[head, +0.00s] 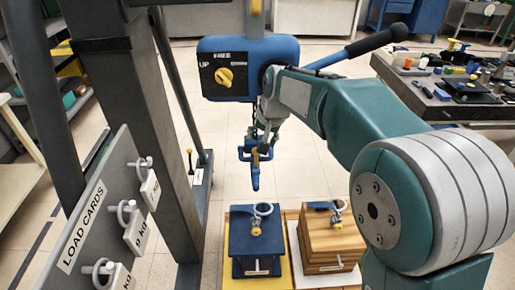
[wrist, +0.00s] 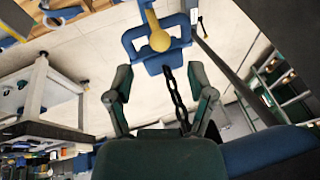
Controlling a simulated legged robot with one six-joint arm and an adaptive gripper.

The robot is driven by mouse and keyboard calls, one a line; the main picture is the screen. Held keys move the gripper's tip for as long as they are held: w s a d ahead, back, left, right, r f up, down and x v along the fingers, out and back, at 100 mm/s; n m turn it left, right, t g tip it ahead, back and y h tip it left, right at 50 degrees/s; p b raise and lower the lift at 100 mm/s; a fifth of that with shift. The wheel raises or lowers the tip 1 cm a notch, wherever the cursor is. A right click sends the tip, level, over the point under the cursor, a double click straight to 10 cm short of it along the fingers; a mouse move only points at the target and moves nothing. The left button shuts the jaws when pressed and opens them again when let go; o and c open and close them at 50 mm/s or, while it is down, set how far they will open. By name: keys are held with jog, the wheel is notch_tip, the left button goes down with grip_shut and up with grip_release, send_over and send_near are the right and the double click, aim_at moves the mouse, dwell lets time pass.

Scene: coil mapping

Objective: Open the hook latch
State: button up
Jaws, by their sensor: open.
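The hoist hook (head: 255,178) hangs below the blue hoist body (head: 225,70) in the head view. In the wrist view its blue frame (wrist: 131,42) shows at the top, with a yellow latch piece (wrist: 159,41) in its middle. A dark chain (wrist: 178,100) runs from the hook down between my fingers. My gripper (wrist: 160,68) is open, one finger on each side of the chain, with the blue frame just beyond the fingertips. Nothing is clearly held. In the head view my gripper (head: 266,130) is small and partly merges with the chain and hook.
A blue box (head: 256,244) and a wooden box (head: 328,243), each with a ring on top, stand below the hook. A grey post (head: 152,130) and load-card board (head: 95,215) stand left. A cluttered bench (head: 450,110) is right. A lever (head: 350,52) sticks out from the hoist.

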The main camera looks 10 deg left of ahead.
jog(key=shift+v, duration=2.3)
jog(key=s+d+r+t+h, duration=0.15)
jog(key=s+d+r, duration=0.25)
jog(key=s+d, duration=0.9)
jog(key=s+d+f+t+h, duration=0.1)
jog(key=s+d+f, duration=0.4)
jog(key=s+d, duration=0.6)
jog(key=s, duration=0.2)
jog(key=shift+s+d+f+m, duration=0.2)
jog(key=shift+s+d+m, duration=0.1)
jog(key=shift+m, duration=0.1)
